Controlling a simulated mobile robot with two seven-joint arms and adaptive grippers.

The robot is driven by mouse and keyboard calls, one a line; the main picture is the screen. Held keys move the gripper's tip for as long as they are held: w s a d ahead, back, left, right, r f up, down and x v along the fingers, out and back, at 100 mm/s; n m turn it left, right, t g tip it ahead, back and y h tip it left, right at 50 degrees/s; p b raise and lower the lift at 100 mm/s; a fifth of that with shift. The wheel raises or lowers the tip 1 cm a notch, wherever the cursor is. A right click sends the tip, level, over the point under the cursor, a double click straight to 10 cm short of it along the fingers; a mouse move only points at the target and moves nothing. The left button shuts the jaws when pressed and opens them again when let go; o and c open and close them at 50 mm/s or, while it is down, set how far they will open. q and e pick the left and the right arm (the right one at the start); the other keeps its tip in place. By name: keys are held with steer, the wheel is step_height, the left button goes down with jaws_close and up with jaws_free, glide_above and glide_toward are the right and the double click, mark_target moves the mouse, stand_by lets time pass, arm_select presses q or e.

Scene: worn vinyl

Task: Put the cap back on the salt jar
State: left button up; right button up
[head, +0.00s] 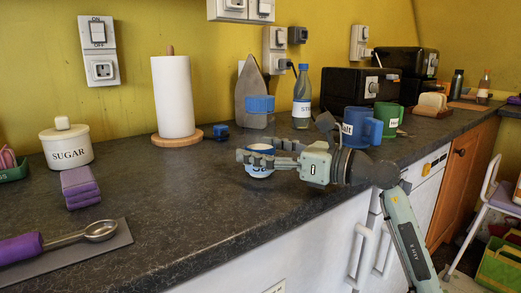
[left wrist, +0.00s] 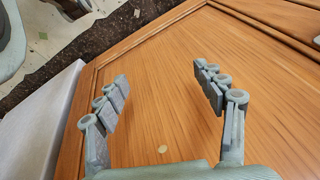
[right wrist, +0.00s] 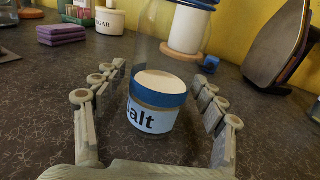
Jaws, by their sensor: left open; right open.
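The salt jar (right wrist: 152,115) is clear glass with white salt inside and a light blue label reading "alt". It stands upright on the dark counter; a little of it shows in the head view (head: 260,173). My right gripper (head: 262,158) is open, with its fingers on both sides of the jar, seen also in the right wrist view (right wrist: 155,100). The jar's top has a blue edge, cut off in the right wrist view; I cannot tell a cap there. A small blue object (head: 221,132) lies beside the paper towel. My left gripper (left wrist: 163,95) is open and empty.
An iron (head: 250,90), bottle (head: 302,100) and mugs (head: 360,128) stand behind and right. A wooden panel (left wrist: 160,125) faces my left gripper.

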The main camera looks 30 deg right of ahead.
steer(key=shift+r, duration=0.2)
steer(key=shift+s+d+f, duration=0.2)
steer(key=shift+s+d, duration=0.1)
steer(key=shift+s, duration=0.2)
arm_select(q)
steer(key=v, duration=0.1)
steer(key=b+v, duration=0.1)
steer(key=v, duration=0.1)
steer(key=b+v, duration=0.1)
steer(key=v, duration=0.1)
steer(key=shift+w+a+r, duration=0.1)
steer(key=shift+w+a, duration=0.05)
steer(key=shift+a, duration=0.25)
arm_select(e)
steer(key=v, duration=1)
steer(key=shift+s+d+r, duration=0.15)
steer(key=shift+s+d, duration=0.05)
steer(key=shift+s, duration=0.15)
